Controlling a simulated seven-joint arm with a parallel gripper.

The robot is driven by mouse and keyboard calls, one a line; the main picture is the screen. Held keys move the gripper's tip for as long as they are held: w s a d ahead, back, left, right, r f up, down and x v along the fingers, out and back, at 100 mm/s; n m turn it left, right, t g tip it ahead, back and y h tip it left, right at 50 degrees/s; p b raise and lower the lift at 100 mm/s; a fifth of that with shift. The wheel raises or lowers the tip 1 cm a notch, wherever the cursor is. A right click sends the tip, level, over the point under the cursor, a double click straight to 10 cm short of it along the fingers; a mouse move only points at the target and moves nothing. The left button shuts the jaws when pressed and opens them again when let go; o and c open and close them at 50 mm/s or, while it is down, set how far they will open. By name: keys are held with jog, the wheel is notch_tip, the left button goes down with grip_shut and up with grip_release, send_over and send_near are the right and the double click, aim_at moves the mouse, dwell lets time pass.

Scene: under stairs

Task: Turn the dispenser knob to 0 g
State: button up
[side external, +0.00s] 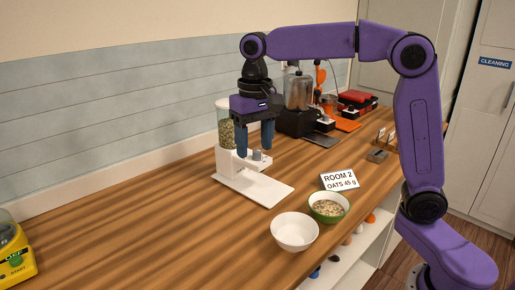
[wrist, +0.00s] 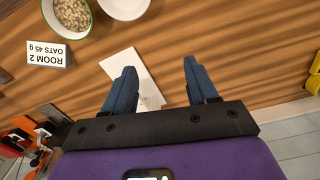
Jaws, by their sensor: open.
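The white dispenser (side external: 228,165) stands on the wooden counter, with a clear hopper (side external: 225,134) of grain at its back and a flat white base plate (side external: 262,190) in front. A small grey knob (side external: 257,155) shows at its front, partly behind my fingers. My gripper (side external: 254,150) points down at the knob, with its blue fingers open. I cannot tell whether they touch it. In the wrist view, my open gripper (wrist: 159,70) has the white base plate (wrist: 126,63) below it, beside the left finger. The dial marking is not readable.
A white bowl (side external: 294,232), a green bowl of oats (side external: 328,207) and a card reading "ROOM 2 OATS 45 g" (side external: 340,181) stand to the right. A blender (side external: 298,95) is behind. A yellow device (side external: 14,255) sits at the left. The counter between is clear.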

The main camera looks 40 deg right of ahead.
jog(key=w+d+r+m, duration=0.3)
jog(key=w+d+m, duration=0.3)
jog(key=w, duration=0.4)
jog(key=r+m, duration=0.2)
jog(key=m, duration=0.5)
send_over(258, 150)
jog(key=shift+f, duration=8.75)
jog(key=c, duration=1.1)
